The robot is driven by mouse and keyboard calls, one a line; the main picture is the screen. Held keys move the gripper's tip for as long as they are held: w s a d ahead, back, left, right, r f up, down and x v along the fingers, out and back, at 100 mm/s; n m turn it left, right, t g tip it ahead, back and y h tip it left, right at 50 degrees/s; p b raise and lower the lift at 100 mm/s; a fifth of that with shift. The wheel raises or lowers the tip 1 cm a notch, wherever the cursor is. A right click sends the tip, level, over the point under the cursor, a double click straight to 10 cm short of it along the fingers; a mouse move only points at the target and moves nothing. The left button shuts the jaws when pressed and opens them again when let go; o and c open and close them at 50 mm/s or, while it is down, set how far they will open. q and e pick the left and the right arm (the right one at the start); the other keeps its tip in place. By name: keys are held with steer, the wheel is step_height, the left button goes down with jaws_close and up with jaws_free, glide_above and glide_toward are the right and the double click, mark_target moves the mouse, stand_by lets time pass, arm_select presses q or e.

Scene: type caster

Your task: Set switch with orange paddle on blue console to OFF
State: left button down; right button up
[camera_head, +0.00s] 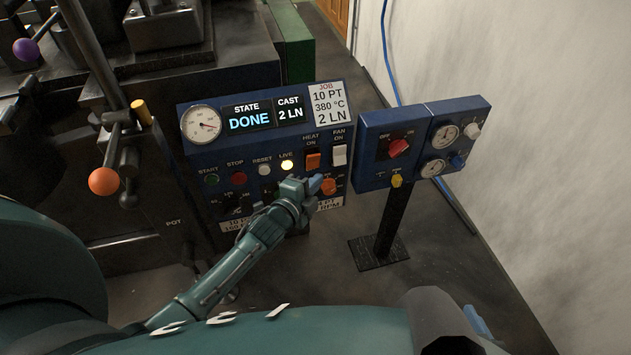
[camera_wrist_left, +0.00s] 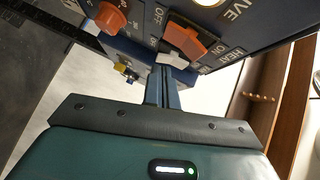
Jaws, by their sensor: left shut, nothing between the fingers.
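The blue console (camera_head: 262,152) carries an orange paddle switch (camera_head: 312,160) under the label HEAT ON, and a white paddle (camera_head: 339,155) under FAN ON to its right. I cannot tell for sure which way the orange paddle is tipped. My left gripper (camera_head: 314,184) is shut and empty, just below the orange paddle and left of an orange knob (camera_head: 329,187). In the left wrist view, the gripper's blue fingers (camera_wrist_left: 165,80) end near the orange paddle (camera_wrist_left: 187,42) and the white paddle (camera_wrist_left: 188,66); contact is unclear.
The console's display (camera_head: 248,117) reads DONE, and a LIVE lamp (camera_head: 287,165) is lit. A second blue panel (camera_head: 373,172) with a red knob (camera_head: 398,147) and gauges stands on a post at right. Orange-tipped lever (camera_head: 104,181) is at left. Floor between is clear.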

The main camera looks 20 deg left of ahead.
arm_select(q)
steer(key=f+v, duration=0.2)
steer(key=v, duration=0.8)
steer(key=shift+s+p, duration=0.25)
steer(key=shift+p, duration=0.15)
arm_select(e)
steer(key=shift+w+a, duration=0.1)
arm_select(q)
steer(key=shift+d+f, duration=0.15)
